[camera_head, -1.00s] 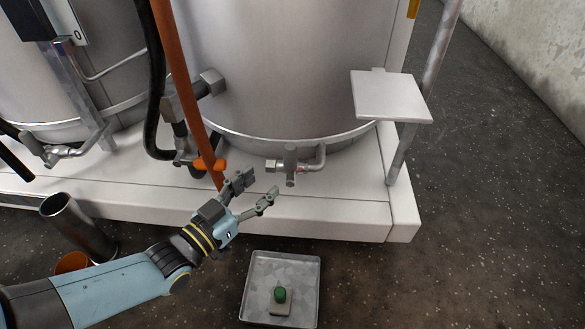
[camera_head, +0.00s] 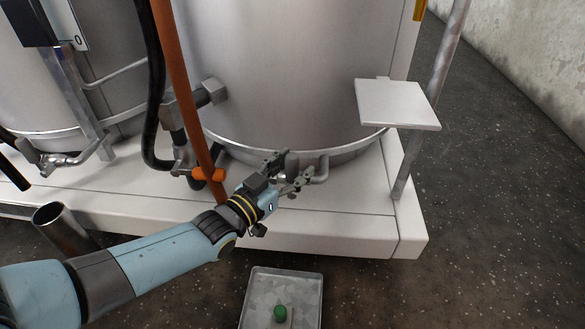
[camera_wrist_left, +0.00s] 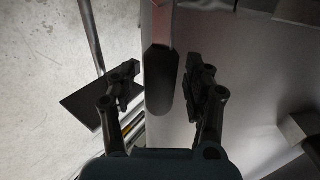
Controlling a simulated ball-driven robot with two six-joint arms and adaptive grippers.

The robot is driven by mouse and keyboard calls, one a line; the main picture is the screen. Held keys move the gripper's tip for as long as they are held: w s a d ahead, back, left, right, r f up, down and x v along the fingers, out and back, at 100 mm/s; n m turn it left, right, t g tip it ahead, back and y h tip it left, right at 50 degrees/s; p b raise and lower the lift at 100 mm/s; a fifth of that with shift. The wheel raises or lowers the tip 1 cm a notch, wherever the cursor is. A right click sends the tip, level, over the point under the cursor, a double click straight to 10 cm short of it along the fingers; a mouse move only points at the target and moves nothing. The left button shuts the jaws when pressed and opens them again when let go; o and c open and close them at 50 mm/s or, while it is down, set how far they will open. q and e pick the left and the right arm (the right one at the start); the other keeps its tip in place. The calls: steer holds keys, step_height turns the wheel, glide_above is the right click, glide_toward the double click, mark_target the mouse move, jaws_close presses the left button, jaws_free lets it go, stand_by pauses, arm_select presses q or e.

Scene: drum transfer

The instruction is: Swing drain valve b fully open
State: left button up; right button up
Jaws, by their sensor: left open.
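A drain valve sits on a short bent pipe (camera_head: 321,170) at the foot of the right tank (camera_head: 275,80); no letter is readable on it. My left gripper (camera_head: 289,171) is open at this valve and hides most of it in the head view. In the left wrist view, a dark, round-ended lever (camera_wrist_left: 161,80) stands between the two fingers of my left gripper (camera_wrist_left: 164,88). There are gaps on both sides, so it is not clamped. A similar drain pipe (camera_head: 75,158) shows at the left tank. My right gripper is not in view.
A metal tray (camera_head: 262,290) with a green-topped item (camera_head: 280,313) lies on the floor in front of the white plinth (camera_head: 350,224). A square plate (camera_head: 397,103) juts out at right. An orange pole (camera_head: 180,80) and black hose (camera_head: 153,90) stand left of the valve.

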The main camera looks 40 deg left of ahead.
arm_select(q)
steer(key=shift+c, duration=0.4)
jaws_close()
steer(key=shift+s+f, duration=0.15)
